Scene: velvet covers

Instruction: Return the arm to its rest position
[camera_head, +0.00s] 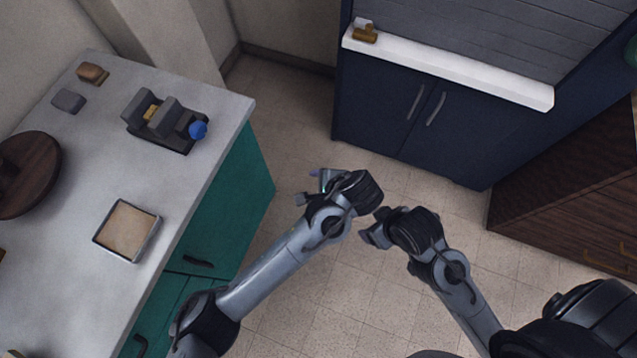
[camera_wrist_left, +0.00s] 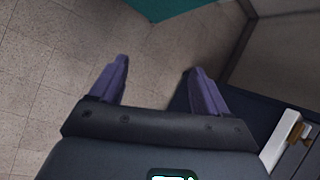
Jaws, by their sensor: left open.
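My left arm comes in from the lower left of the head view. Its gripper (camera_head: 309,186) hangs over the open floor between the grey counter and the dark blue cabinet. My right gripper (camera_head: 372,236) is over the floor just right of the left wrist, on the arm from the lower right. Its fingers are small and partly hidden, so I cannot tell whether they are open.
The grey counter (camera_head: 85,150) with teal fronts stands at left. It holds a black device (camera_head: 160,125) with a blue knob, a square tray (camera_head: 150,246) and a round brown object (camera_head: 45,165). A dark blue cabinet (camera_head: 385,105) stands behind, a wooden cabinet (camera_head: 560,195) at right. Floor between is clear.

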